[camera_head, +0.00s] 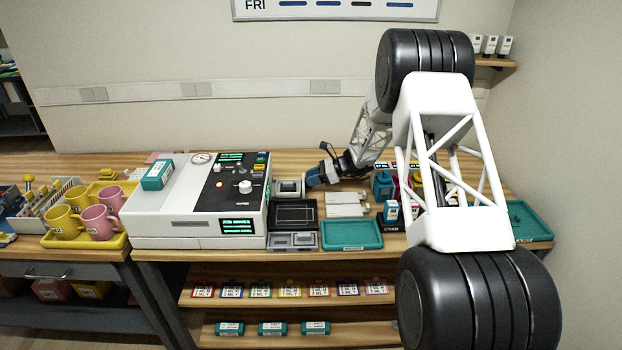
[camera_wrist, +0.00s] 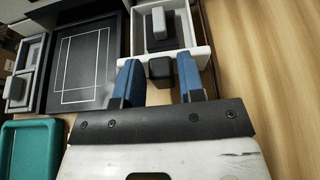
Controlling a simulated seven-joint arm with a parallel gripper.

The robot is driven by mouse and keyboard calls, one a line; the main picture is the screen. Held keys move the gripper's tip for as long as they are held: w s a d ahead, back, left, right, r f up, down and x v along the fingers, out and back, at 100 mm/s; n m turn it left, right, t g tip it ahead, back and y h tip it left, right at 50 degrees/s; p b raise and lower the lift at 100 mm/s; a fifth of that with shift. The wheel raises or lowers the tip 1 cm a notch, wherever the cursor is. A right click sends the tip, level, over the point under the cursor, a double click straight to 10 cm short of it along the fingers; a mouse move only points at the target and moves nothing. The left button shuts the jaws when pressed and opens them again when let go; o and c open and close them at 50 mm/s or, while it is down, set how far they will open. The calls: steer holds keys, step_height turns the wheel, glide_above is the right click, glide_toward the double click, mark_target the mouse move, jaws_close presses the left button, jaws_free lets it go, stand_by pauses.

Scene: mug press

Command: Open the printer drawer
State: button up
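The printer (camera_head: 150,218) is a white machine with a black control panel, left of centre on the bench in the head view. A small white drawer (camera_head: 289,187) stands at its right side; the wrist view shows it from above (camera_wrist: 199,35), with a grey block inside. A dark knob-like handle (camera_wrist: 160,71) sticks out of the drawer's near wall. My gripper (camera_head: 313,178) has its blue fingertips at the drawer's right side. In the wrist view, my gripper (camera_wrist: 159,80) is open, one finger on each side of the handle, with gaps visible. How far the drawer is pulled out is unclear.
A black tray (camera_head: 293,214) and grey compartments (camera_head: 292,241) lie in front of the drawer. White blocks (camera_head: 345,204), a teal tray (camera_head: 352,235) and ink bottles (camera_head: 383,185) stand to the right. A teal box (camera_head: 157,174) sits on the printer. Mugs (camera_head: 100,222) stand at left.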

steer(key=shift+o, duration=1.1)
steer(key=shift+v, duration=3.95)
steer(key=s+d+r+n+h, duration=0.1)
steer(key=s+r+n+h, duration=0.3)
steer(key=s+r, duration=0.9)
steer(key=s+r+n+h, duration=0.4)
steer(key=s+r, duration=0.5)
steer(key=s, duration=0.8)
steer(key=s+d+n+t+h, duration=0.1)
steer(key=s+d+n+h, duration=0.1)
steer(key=s, duration=0.9)
steer(key=s+d+r+n+h, duration=0.1)
steer(key=s+n, duration=0.3)
steer(key=s, duration=0.7)
steer(key=s+d+n+t+h, duration=0.1)
steer(key=s+d+n+h, duration=0.1)
steer(key=s, duration=0.9)
steer(key=shift+s+d+r+n+t+h, duration=0.3)
steer(key=shift+s+d+r+n, duration=0.1)
steer(key=shift+d+n, duration=0.5)
